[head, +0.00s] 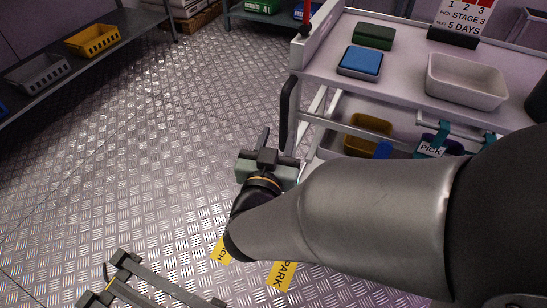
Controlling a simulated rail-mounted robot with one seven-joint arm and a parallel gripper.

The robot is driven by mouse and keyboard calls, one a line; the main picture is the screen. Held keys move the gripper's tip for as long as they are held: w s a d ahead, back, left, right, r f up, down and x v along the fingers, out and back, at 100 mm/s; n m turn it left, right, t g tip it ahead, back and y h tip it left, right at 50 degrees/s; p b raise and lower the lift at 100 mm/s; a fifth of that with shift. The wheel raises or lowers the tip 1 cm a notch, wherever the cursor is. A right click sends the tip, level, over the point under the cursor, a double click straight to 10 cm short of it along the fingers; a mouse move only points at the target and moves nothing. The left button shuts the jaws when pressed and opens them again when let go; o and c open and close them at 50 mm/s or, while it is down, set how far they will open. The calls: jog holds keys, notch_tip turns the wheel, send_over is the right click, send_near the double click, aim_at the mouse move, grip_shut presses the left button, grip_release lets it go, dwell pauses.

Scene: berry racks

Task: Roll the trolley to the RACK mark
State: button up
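The trolley (398,84) stands at the right, a pale two-level cart with a black upright handle (289,108) at its left end. My gripper (265,138) is just left of the handle's lower end, pointing away from me. I cannot tell whether it touches the handle, or how far apart its fingers are. On the floor below are two yellow marks: one reads PARK (282,275), the other, partly covered by my arm, ends in CH (221,250). No mark reading RACK shows. My arm hides the trolley's lower front and wheels.
The trolley carries a blue-topped box (360,61), a green block (374,35), a white tray (467,80) and a sign (465,17). Shelves with a yellow basket (92,40) and a grey basket (38,73) line the left. A grey frame (146,279) lies at the bottom. The metal floor (150,120) between is clear.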

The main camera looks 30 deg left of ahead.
aim_at(283, 127)
jog(key=v, duration=1)
jog(key=shift+b, duration=0.3)
jog(key=shift+s, duration=0.1)
jog(key=x, duration=0.5)
jog(key=f+x, duration=0.1)
jog(key=x, duration=0.5)
jog(key=f+b+x, duration=0.1)
jog(key=x, duration=0.5)
jog(key=shift+w+f, duration=0.1)
jog(key=shift+w, duration=0.15)
grip_shut()
